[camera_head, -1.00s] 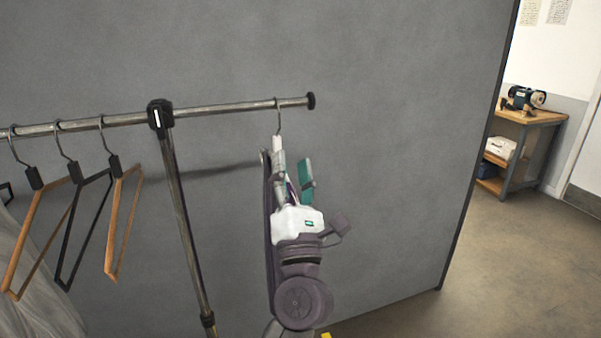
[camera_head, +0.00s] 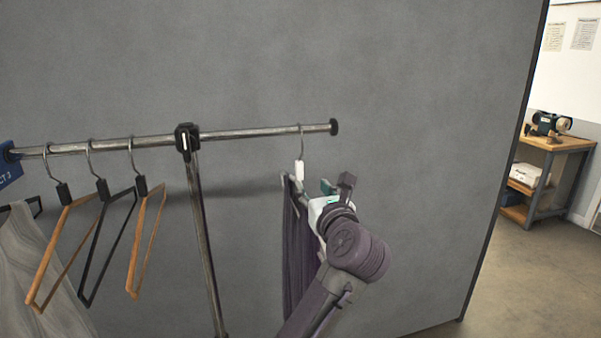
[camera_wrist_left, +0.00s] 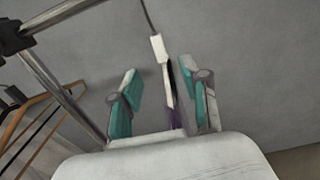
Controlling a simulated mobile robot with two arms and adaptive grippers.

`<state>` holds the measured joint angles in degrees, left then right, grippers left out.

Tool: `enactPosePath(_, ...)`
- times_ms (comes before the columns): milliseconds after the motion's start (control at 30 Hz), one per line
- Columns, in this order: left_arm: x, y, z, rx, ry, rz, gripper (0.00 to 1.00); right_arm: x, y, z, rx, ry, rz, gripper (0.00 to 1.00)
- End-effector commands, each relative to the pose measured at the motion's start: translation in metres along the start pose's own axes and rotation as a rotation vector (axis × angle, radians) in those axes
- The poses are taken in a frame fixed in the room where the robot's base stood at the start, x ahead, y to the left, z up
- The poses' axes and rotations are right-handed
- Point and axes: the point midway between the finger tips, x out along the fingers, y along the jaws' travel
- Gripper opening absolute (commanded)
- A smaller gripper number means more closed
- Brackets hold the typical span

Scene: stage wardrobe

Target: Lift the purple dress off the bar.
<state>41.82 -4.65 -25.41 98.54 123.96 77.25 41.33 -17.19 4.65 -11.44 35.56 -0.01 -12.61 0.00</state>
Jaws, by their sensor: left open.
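The purple dress (camera_head: 297,262) hangs from a hanger with a white neck (camera_head: 299,170). The hanger's hook is over the metal bar (camera_head: 255,133) near its right end. My left gripper (camera_head: 314,189) is just below the white neck, at the dress's top, and its arm partly covers the dress. In the left wrist view, my left gripper (camera_wrist_left: 162,98) is open, with one teal-padded finger on each side of the hanger. The white neck (camera_wrist_left: 159,46) rises between them, and a strip of purple cloth (camera_wrist_left: 177,116) shows below. My right gripper is not in view.
Several other hangers, including an orange one (camera_head: 139,290), hang left of the rack's upright post (camera_head: 204,235). A pale garment (camera_head: 35,270) hangs at far left. A grey partition (camera_head: 420,150) stands behind. A workbench (camera_head: 556,146) stands at far right.

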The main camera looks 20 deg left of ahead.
Motion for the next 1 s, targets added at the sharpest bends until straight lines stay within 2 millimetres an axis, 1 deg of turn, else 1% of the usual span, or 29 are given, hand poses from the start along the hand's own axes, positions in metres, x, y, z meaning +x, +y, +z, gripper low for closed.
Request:
enactPosePath(100, 0.015, 0.001, 0.001, 0.001, -0.001, 0.003, 0.46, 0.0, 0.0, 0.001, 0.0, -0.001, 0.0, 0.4)
enactPosePath(600, 0.075, 0.001, 0.0, -0.001, 0.001, 0.003, 0.46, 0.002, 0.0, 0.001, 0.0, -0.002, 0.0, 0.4)
enactPosePath(800, 0.094, 0.001, 0.001, -0.001, 0.0, 0.002, 0.46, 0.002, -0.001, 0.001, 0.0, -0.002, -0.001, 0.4)
enactPosePath(1000, 0.104, 0.001, 0.0, -0.002, 0.001, 0.001, 0.46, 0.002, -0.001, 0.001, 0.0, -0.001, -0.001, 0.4)
